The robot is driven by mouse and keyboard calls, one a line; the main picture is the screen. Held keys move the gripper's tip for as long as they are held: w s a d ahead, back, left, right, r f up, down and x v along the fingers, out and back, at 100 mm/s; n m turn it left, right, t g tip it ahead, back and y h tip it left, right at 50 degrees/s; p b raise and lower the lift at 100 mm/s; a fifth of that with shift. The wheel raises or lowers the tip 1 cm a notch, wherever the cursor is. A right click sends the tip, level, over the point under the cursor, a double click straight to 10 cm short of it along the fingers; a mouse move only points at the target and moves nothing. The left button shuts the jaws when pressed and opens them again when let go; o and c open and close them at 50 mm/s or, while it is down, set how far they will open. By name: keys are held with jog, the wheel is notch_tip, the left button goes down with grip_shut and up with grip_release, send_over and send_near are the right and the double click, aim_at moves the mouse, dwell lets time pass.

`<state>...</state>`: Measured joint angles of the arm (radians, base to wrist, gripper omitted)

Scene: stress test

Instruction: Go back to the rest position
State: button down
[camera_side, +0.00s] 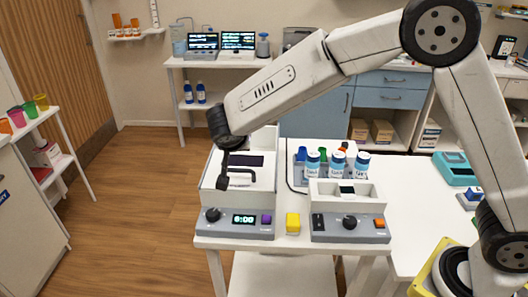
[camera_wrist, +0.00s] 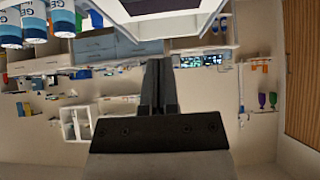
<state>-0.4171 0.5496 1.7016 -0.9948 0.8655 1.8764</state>
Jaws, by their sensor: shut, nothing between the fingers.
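My gripper (camera_side: 223,184) hangs from the wrist at the left device in the side view, its dark fingers pointing down. It is in front of the device's left part, close to the white handle (camera_side: 241,178); I cannot tell whether they touch. In the wrist view the two fingers (camera_wrist: 158,80) lie together with nothing between them. The left device (camera_side: 265,197) is white and grey with a dark window, a knob, a lit display and a purple button. Part of it is hidden behind my gripper.
A yellow block (camera_side: 293,222) sits between the left device and the right device (camera_side: 372,225). Several labelled bottles (camera_side: 337,166) stand behind the right device; bottles also show upper left in the wrist view (camera_wrist: 62,18). A teal case (camera_side: 454,168) is right. Open floor (camera_side: 130,215) lies left.

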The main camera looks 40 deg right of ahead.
jog(key=shift+v, duration=1.3)
jog(key=s+d+f+n+g+y, duration=0.1)
jog(key=s+d+f+n+y, duration=0.1)
jog(key=s, duration=0.5)
jog(key=s+d+f+n+g+y, duration=0.1)
jog(key=s+d+f+n+y, duration=0.1)
jog(key=s+d, duration=0.4)
jog(key=s+d+f+n+g+y, duration=0.1)
jog(key=s+d+f+n+y, duration=0.1)
jog(key=s+n, duration=0.3)
jog(key=s+d+f, duration=0.1)
jog(key=s, duration=0.3)
jog(key=shift+s+d+f, duration=0.3)
jog(key=shift+d+f, duration=0.1)
